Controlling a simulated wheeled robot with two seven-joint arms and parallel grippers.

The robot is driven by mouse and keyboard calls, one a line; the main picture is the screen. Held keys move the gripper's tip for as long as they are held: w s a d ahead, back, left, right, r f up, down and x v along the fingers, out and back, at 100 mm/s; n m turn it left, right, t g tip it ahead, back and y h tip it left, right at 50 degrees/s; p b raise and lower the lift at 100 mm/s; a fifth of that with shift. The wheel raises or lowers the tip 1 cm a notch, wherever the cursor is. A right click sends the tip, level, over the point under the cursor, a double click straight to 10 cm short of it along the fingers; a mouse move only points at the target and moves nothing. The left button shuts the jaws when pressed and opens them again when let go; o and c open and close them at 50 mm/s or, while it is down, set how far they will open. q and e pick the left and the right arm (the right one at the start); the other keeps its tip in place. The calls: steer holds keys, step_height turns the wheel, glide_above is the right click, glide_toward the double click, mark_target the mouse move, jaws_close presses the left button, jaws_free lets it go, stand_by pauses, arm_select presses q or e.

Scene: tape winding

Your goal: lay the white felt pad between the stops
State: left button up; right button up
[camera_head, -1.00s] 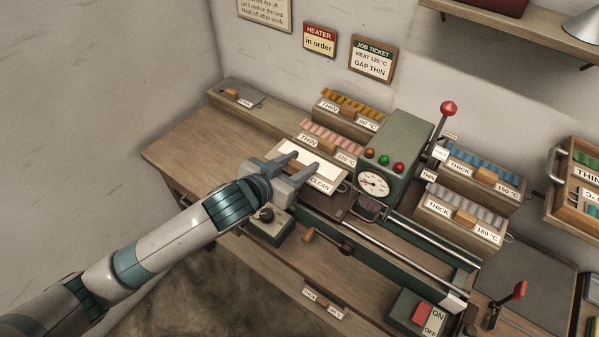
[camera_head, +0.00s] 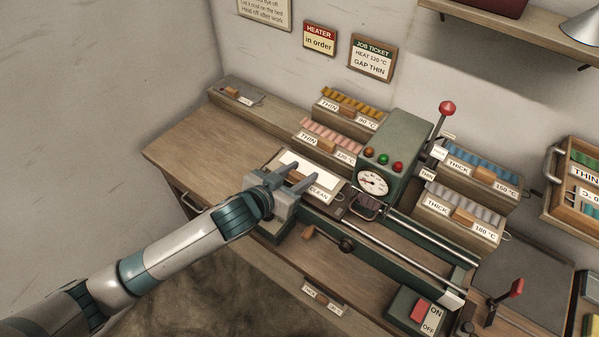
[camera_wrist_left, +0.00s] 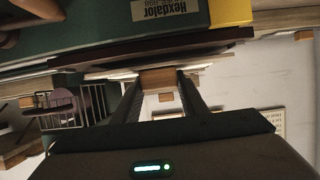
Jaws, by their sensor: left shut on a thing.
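The white pad (camera_head: 316,166) lies flat on a wood-edged holder with a CLEAN label (camera_head: 319,193), left of the green machine (camera_head: 398,142). A small wooden block (camera_head: 295,178) is at the holder's near side. My left gripper (camera_head: 298,180) is shut on this block, which shows between the fingers in the left wrist view (camera_wrist_left: 158,79). A thin white edge shows beside the block there. I cannot tell whether the holder touches the bench. The stops cannot be made out clearly. My right gripper is not in view.
Labelled strip trays stand behind, including the pink one (camera_head: 332,134) and orange one (camera_head: 350,104). A red lever (camera_head: 447,108) rises from the machine.

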arm_select(q)
steer(key=shift+f, duration=0.25)
steer(key=o, duration=1.1)
steer(key=shift+r, duration=0.25)
steer(key=shift+s+a+r, duration=0.15)
steer(key=shift+s+a, duration=0.15)
steer(key=shift+s, duration=0.1)
steer(key=b+v, duration=0.3)
steer(key=v, duration=0.8)
